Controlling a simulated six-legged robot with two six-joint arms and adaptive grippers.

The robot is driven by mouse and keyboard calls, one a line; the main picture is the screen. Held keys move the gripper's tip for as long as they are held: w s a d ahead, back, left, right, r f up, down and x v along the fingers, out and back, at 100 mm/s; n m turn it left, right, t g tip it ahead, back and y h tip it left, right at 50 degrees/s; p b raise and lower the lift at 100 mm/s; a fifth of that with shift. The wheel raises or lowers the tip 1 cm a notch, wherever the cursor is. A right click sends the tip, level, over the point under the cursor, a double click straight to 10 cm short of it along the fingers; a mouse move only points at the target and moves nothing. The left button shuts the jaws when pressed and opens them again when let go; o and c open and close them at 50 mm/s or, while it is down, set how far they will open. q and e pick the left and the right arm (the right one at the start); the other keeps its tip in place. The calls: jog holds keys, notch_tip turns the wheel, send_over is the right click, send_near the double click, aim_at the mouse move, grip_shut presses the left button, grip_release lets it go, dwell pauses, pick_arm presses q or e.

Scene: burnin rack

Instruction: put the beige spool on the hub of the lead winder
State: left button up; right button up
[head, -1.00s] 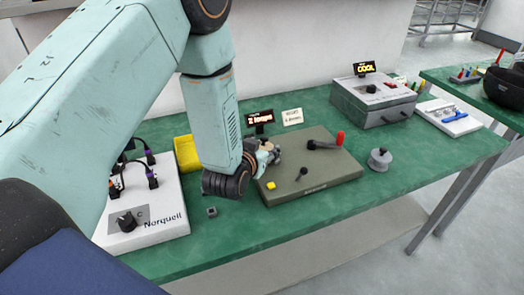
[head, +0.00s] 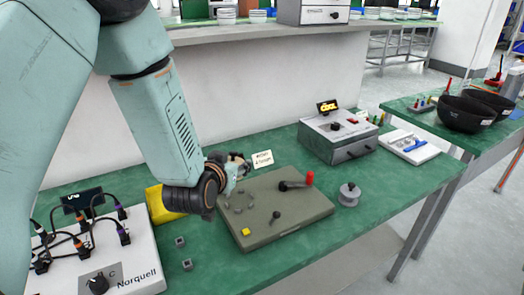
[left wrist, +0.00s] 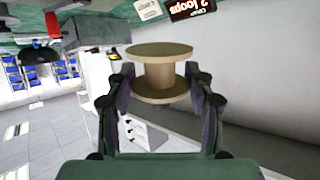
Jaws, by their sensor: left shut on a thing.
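The beige spool (left wrist: 160,72) is between the two fingers of my left gripper (left wrist: 163,88) in the left wrist view, its flanges clear of the palm. In the head view my left gripper (head: 238,168) is over the back left edge of the lead winder (head: 300,212), and it mostly hides the spool. The winder is a flat olive-grey box with a crank ending in a red knob (head: 309,178), a small dark lever (head: 276,215) and a yellow button (head: 246,232). A ring of short grey pegs (head: 238,202) shows on its left part. I cannot make out the hub clearly. My right gripper is not in view.
A grey spool (head: 349,195) stands right of the winder. A yellow bin (head: 163,205) and a white Norquell box (head: 125,262) with cables lie left. A grey COOL unit (head: 338,137) stands at the back right.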

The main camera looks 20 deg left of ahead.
pick_arm(q)
jog(key=shift+s+d+f+m+h, duration=0.15)
jog(key=shift+d+f+m+h, duration=0.1)
jog(key=shift+m+h, duration=0.05)
jog(key=s+d+f+m+g+h+b, duration=0.1)
jog(key=s+d+f+m+g+h, duration=0.1)
jog(key=s+d+m+h, duration=0.2)
jog(key=s+d+f+m+g+h+b, duration=0.1)
jog(key=s+d+f+m+g+h, duration=0.1)
jog(key=s+m+h, duration=0.5)
jog(key=shift+s+d+f+m+g+h, duration=0.25)
jog(key=shift+s+d+m+g+h, duration=0.35)
jog(key=shift+s+d, duration=0.85)
jog(key=shift+s+a, duration=0.15)
jog(key=shift+a, duration=0.1)
